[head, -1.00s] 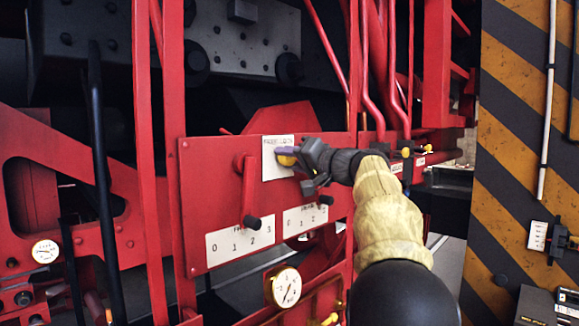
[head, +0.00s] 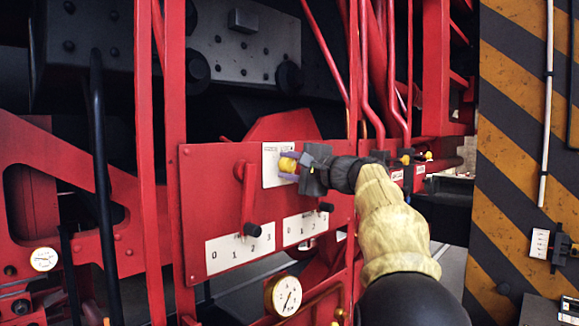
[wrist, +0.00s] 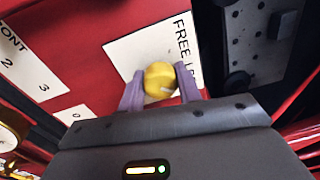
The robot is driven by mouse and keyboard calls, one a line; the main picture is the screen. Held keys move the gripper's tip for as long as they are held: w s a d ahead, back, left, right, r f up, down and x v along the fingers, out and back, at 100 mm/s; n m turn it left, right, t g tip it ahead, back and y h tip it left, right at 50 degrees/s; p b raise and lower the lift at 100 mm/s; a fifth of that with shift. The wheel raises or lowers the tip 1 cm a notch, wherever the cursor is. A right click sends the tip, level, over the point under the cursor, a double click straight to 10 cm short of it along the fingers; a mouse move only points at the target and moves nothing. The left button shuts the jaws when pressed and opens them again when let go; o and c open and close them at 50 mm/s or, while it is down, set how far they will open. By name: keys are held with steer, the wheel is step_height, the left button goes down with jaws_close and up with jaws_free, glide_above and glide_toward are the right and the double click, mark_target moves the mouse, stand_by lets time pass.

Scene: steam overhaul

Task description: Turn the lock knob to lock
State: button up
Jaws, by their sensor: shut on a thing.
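The lock knob (head: 287,164) is yellow and round, on a white label plate (head: 270,180) fixed to a red panel (head: 200,200). In the wrist view the knob (wrist: 159,79) sits between the two purple fingers of my gripper (wrist: 160,88), which is shut on it. The plate (wrist: 125,55) there reads "FREE" and part of a second word that a finger hides. In the head view my gripper (head: 291,164) reaches the knob from the right. The knob's exact turn angle is hard to tell.
Two red levers with black grips (head: 252,229) (head: 326,207) stand on the panel above numbered scale plates (head: 240,246). A round gauge (head: 286,296) is below. A striped wall (head: 510,150) is at right.

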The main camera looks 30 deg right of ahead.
steer(key=shift+m, duration=0.3)
steer(key=o, duration=1)
steer(key=shift+c, duration=0.2)
steer(key=shift+s+d+f+b, duration=0.15)
steer(key=shift+s+d+b, duration=0.05)
steer(key=shift+s+b, duration=0.2)
steer(key=b+v, duration=0.6)
steer(key=v, duration=1)
steer(key=shift+s, duration=0.25)
